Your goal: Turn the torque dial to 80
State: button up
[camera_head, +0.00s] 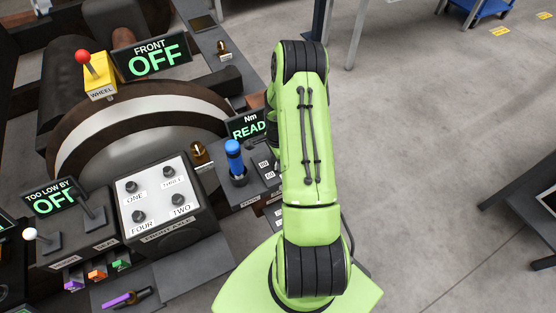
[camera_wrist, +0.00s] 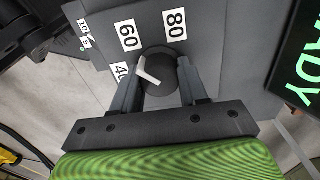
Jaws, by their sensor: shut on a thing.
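The torque dial (camera_wrist: 162,76) is a dark round knob with a white pointer (camera_wrist: 148,74). It sits on a dark panel (camera_wrist: 215,55) in the wrist view. My gripper (camera_wrist: 160,82) has one finger on each side of the knob and is shut on it. The pointer is on the knob's left side, near the 60 and 40 labels; its exact reading is hard to tell. The 80 label (camera_wrist: 175,23) is above the knob, the 60 label (camera_wrist: 128,35) at upper left, and the 40 label (camera_wrist: 120,71) is partly covered. In the head view my arm hides the dial.
A Nm display (camera_head: 248,126) reading READY, partly cut off, stands beside the panel. A blue-handled lever (camera_head: 235,160) is just left of my arm. A box of knobs labelled ONE to FOUR (camera_head: 160,210) and a wheel lever (camera_head: 98,88) are further left. Open floor lies right.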

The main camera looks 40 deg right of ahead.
jog(key=m+b, duration=0.1)
jog(key=m, duration=0.3)
jog(key=shift+m, duration=0.4)
jog(key=m, duration=0.3)
jog(key=shift+m+b, duration=0.3)
jog(key=m, duration=0.4)
jog(key=shift+b, duration=0.3)
jog(key=shift+m, duration=1.8)
jog(key=shift+w, duration=0.1)
jog(key=o, duration=1.1)
jog(key=shift+c, duration=0.2)
notch_tip(320, 180, up, 16)
jog(key=p, duration=0.3)
